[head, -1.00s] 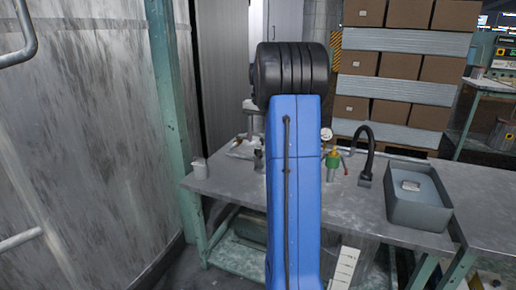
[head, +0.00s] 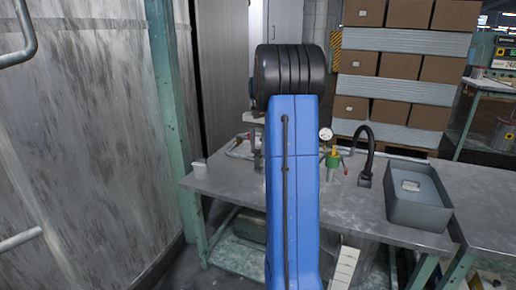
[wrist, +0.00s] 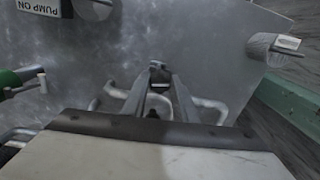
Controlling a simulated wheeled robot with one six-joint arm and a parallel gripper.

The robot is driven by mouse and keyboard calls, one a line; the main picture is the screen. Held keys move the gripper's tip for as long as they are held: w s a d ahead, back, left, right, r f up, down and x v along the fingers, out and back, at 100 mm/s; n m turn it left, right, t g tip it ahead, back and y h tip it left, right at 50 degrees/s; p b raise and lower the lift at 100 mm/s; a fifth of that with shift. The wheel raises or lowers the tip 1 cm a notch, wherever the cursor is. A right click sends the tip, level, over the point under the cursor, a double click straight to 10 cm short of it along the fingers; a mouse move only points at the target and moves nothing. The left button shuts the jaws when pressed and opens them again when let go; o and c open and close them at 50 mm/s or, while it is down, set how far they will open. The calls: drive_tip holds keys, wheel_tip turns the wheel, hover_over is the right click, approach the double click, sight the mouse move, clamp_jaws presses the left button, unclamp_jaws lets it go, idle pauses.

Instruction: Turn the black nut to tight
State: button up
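I cannot make out the black nut in either view. Pale bent tubing (wrist: 208,108) lies around and behind my gripper in the wrist view. It also shows at the left back of the metal bench in the head view (head: 238,146). My gripper (wrist: 158,72) reaches over the bench, its two grey fingers running close together at the tips. A small grey shape shows at the tips; I cannot tell whether it is held. A small dark spot shows lower between the fingers, too blurred to name. My blue arm hides most of this area in the head view.
A green valve (head: 333,159), a round gauge (head: 325,134) and a black curved spout (head: 368,148) stand right of my arm. A grey tray (head: 418,212) lies further right. A pale cup (head: 200,170) stands near the bench's left edge.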

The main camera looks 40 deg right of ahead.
drive_tip(key=shift+m, duration=1.5)
drive_tip(key=o, duration=1.1)
drive_tip(key=r, duration=1.7)
drive_tip(key=shift+s+r, duration=0.2)
drive_tip(key=shift+s, duration=0.1)
